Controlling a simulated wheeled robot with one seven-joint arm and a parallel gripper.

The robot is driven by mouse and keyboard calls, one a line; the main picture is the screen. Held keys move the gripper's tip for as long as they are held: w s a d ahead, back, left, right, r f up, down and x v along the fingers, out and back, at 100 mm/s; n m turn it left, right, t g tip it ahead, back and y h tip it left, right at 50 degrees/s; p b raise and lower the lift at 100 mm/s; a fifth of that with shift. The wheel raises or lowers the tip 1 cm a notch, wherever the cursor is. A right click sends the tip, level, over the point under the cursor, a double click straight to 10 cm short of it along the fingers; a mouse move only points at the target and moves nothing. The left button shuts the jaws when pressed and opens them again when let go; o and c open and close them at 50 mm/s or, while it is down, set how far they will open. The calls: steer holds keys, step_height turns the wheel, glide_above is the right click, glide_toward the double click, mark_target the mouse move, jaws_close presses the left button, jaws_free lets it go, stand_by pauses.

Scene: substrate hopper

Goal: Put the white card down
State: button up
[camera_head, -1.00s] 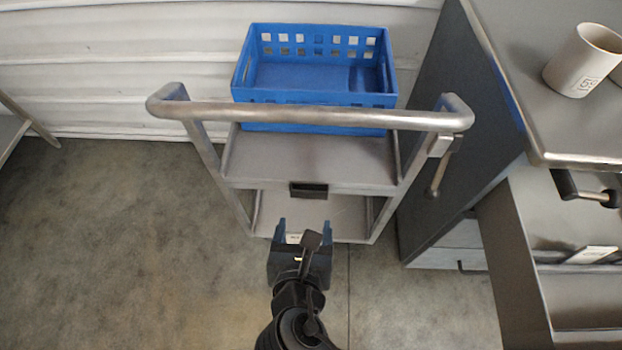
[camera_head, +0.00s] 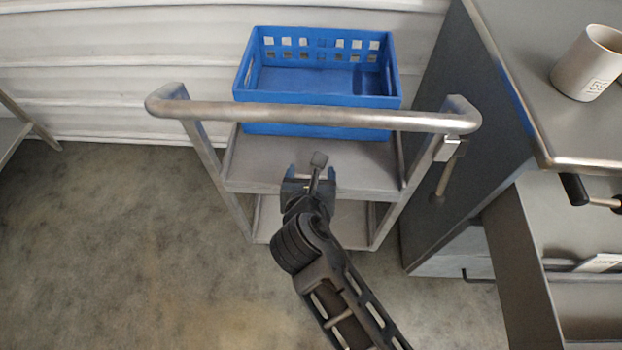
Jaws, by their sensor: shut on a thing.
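My gripper (camera_head: 308,174) is at the front edge of the cart's upper shelf (camera_head: 265,165), in front of the blue crate. Its jaws are shut on the white card. Only a small pale bit shows between the fingers; the rest is hidden by the gripper. I cannot tell whether the card touches the shelf. Another white card or label (camera_head: 600,262) with dark print lies in the open drawer at the right.
The blue crate (camera_head: 318,116) fills the back of the upper shelf. The cart's handle bar (camera_head: 310,117) crosses in front of it. A metal counter with a pale mug (camera_head: 587,64) stands at the right, above the open drawer (camera_head: 535,270). Floor at left is clear.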

steer(key=shift+f, duration=0.9)
steer(key=o, duration=1)
steer(key=shift+r, duration=0.1)
steer(key=p+v, duration=0.2)
steer(key=v, duration=1)
